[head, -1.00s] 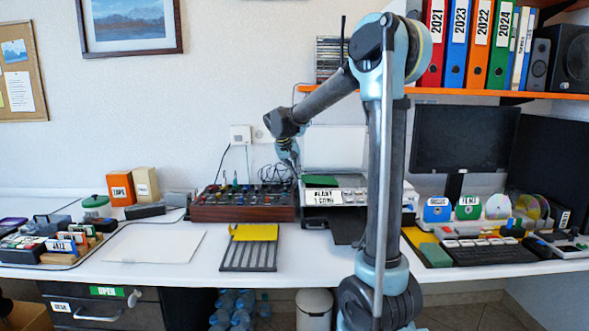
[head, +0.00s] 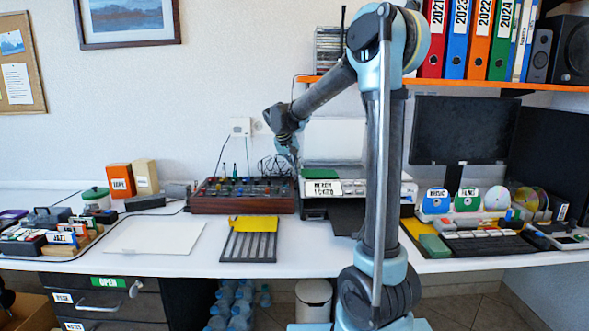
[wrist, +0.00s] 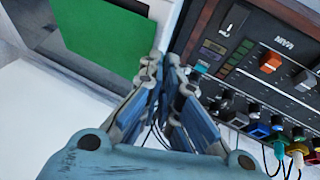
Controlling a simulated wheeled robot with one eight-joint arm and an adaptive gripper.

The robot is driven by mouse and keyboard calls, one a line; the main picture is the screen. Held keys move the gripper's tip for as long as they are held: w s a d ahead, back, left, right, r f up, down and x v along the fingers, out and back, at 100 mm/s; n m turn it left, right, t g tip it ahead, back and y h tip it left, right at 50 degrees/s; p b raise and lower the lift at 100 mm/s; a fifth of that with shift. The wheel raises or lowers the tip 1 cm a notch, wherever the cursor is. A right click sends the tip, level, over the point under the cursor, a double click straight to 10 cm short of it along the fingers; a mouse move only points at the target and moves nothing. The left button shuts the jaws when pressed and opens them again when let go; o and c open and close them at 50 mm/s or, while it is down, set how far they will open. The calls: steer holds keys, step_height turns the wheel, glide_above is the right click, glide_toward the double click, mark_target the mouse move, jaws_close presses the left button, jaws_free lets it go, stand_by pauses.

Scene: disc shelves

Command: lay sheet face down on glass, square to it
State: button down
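The sheet is a plain green rectangle (wrist: 102,32) lying on the dark glass (wrist: 25,22) of the copier, which has a pale frame, in the wrist view. No print shows on its upper side. Its edges and the glass edges run out of that view, so squareness cannot be fully told. In the head view the green sheet (head: 319,174) lies on top of the copier (head: 372,187), under the raised lid. My gripper (wrist: 164,62) has its fingertips drawn close together beside the sheet's near corner, with nothing visible between them. In the head view my gripper (head: 292,163) hangs at the copier's left edge.
A wood-sided mixer (head: 242,204) with knobs and plugged cables stands just left of the copier. A yellow piece (head: 254,221) lies on a slatted dark rack (head: 248,247) in front. A white board (head: 155,238) lies on the desk to the left. A monitor (head: 460,130) stands right.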

steer(key=shift+s+f, duration=0.1)
steer(key=shift+f, duration=0.7)
stand_by(0.4)
steer(key=c, duration=1.7)
jaws_free()
